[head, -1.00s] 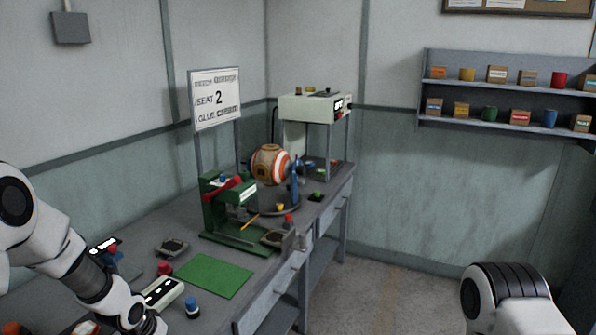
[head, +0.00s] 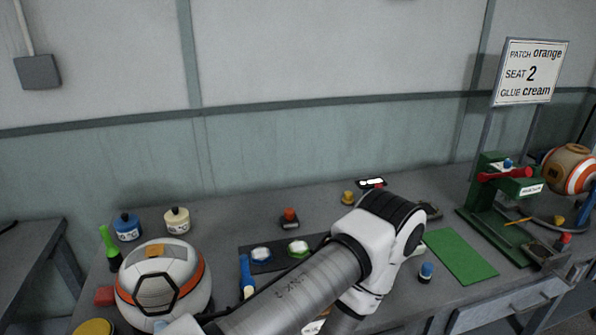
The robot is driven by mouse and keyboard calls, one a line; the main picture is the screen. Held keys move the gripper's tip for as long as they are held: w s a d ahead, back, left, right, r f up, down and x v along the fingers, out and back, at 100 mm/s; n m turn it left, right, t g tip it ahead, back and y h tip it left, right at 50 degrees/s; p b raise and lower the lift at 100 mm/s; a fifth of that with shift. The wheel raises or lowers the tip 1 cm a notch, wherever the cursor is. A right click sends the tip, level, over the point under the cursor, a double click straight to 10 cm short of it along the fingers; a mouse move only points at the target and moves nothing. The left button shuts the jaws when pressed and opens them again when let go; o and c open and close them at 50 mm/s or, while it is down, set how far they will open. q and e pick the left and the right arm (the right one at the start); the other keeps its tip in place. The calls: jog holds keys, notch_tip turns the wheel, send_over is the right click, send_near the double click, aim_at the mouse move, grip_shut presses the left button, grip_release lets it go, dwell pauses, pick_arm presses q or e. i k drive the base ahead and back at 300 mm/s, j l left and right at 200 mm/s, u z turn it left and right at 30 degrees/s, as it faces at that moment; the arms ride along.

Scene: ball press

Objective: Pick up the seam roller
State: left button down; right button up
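I cannot tell for sure which item is the seam roller. A blue-handled tool (head: 246,272) stands out left of my arm, and its lower end is partly hidden. A green-handled tool (head: 109,243) stands at the far left of the table. My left arm reaches across the front of the table in the head view and bends down near the middle. Its gripper does not show. My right gripper is out of view too.
A white and orange ball (head: 165,283) sits at the front left, near blue-lidded (head: 127,228) and cream-lidded (head: 177,220) pots. A dark tray (head: 262,264) holds round patches. A green mat (head: 460,256) and green press (head: 497,200) stand right. A sign (head: 530,72) reads orange, 2, cream.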

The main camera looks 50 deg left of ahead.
aim_at(289, 221)
jog(key=u, duration=1.65)
